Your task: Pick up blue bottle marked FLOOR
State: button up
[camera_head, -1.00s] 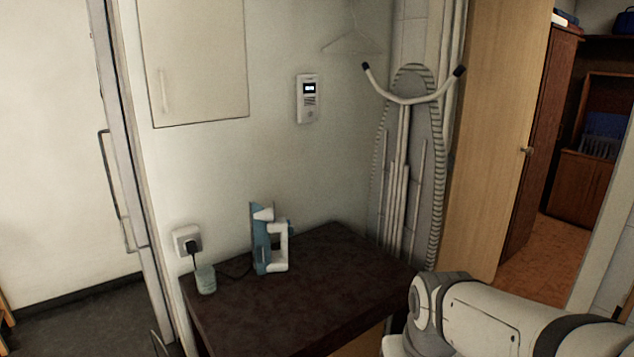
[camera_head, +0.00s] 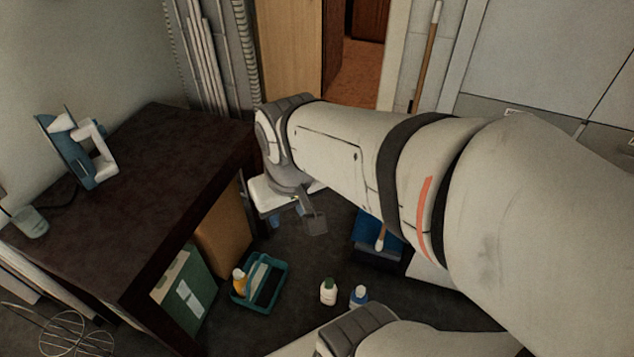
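A small bottle with blue on it (camera_head: 359,297) stands on the dark floor at lower centre. I cannot read any marking on it, so I cannot tell whether it says FLOOR. A white bottle with a green label (camera_head: 328,291) stands just left of it. My gripper (camera_head: 314,222) hangs from the white arm above and left of these bottles, apart from them. One finger shows and the rest is hidden or too small to read. I see nothing held in it.
A teal caddy (camera_head: 284,288) holds an orange-yellow bottle (camera_head: 239,280). Bare floor lies between caddy and bottles.

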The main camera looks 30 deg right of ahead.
aim_at(359, 296)
jog(key=z, duration=0.25)
jog(key=k, duration=0.45)
jog(key=z, duration=0.85)
jog(key=k, duration=1.25)
jog(key=z, duration=0.5)
jog(key=i, duration=2)
jog(key=u, duration=0.15)
